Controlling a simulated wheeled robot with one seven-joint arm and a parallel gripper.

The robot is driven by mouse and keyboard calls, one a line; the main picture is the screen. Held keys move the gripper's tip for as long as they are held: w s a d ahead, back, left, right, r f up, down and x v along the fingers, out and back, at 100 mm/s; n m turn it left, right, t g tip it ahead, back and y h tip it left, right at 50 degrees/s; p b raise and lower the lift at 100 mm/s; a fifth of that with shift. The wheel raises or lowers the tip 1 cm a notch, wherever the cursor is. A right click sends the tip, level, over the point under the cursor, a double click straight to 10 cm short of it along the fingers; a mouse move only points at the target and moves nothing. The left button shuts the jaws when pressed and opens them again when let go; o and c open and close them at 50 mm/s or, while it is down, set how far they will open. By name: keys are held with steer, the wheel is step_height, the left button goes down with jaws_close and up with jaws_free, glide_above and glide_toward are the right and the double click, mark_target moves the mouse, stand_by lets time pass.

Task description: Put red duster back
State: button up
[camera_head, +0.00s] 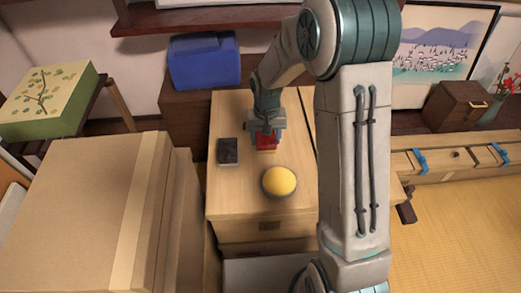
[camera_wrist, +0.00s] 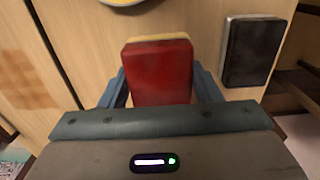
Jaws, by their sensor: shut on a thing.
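The red duster (camera_wrist: 160,75) is a red block with a yellowish layer along its far edge in the wrist view. It also shows as a small red patch in the head view (camera_head: 266,143), over the top of the light wooden cabinet (camera_head: 232,192). My gripper (camera_wrist: 160,88) is shut on the duster, with one blue-grey finger on each side of it. In the head view my gripper (camera_head: 266,133) points down at the cabinet top. I cannot tell whether the duster touches the wood.
A black duster-like block (camera_head: 228,151) lies left of my gripper, and a yellow dome on a dark base (camera_head: 279,182) lies in front. Cardboard boxes (camera_head: 85,215) stand at left. A blue bin (camera_head: 204,61) stands behind. The cabinet top's front left is clear.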

steer(key=shift+a+f, duration=0.5)
steer(key=shift+a, duration=0.25)
steer(key=shift+f+b, duration=0.6)
steer(key=shift+f, duration=1.35)
steer(key=shift+f, duration=0.15)
steer(key=o, duration=1)
